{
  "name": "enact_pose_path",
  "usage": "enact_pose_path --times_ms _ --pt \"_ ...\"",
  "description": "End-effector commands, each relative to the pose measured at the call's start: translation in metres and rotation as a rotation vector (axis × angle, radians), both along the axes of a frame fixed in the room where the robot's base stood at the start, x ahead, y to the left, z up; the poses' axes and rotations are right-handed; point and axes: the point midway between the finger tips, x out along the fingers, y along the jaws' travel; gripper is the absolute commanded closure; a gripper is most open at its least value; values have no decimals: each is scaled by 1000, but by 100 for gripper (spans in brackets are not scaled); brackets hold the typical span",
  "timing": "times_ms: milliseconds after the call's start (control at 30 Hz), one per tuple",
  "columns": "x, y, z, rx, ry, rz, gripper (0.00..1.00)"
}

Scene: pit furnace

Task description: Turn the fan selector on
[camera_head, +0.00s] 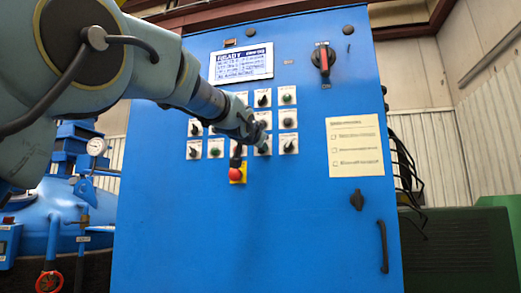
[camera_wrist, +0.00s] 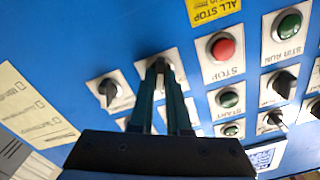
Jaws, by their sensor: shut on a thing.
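The blue control cabinet (camera_head: 300,215) carries a grid of white-plated buttons and selectors in the body view. My gripper (camera_head: 258,138) is at the right part of this grid. In the wrist view my gripper (camera_wrist: 160,72) has its two dark green fingers closed around a black selector knob (camera_wrist: 159,66) on a white plate. The fingers and gripper body cover much of that plate, and I cannot read its label. Another black selector (camera_wrist: 108,92) sits just left of it, apart from the fingers.
In the wrist view a red stop button (camera_wrist: 222,48) and a green start button (camera_wrist: 228,99) lie close to the right of the fingers. A red mushroom button (camera_head: 235,174) sits below the grid. A paper notice (camera_head: 355,146) and door handle (camera_head: 383,247) are at the right.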

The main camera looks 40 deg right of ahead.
Motion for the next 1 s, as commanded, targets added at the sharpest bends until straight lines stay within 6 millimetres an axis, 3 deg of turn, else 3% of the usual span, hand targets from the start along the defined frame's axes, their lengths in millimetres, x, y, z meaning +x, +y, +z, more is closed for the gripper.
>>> enact_pose_path --times_ms 700,733,1000 --pt "0 0 0 42 -66 0 100" --pt "0 0 0 42 -65 0 83" --pt "0 0 0 41 -64 0 55"
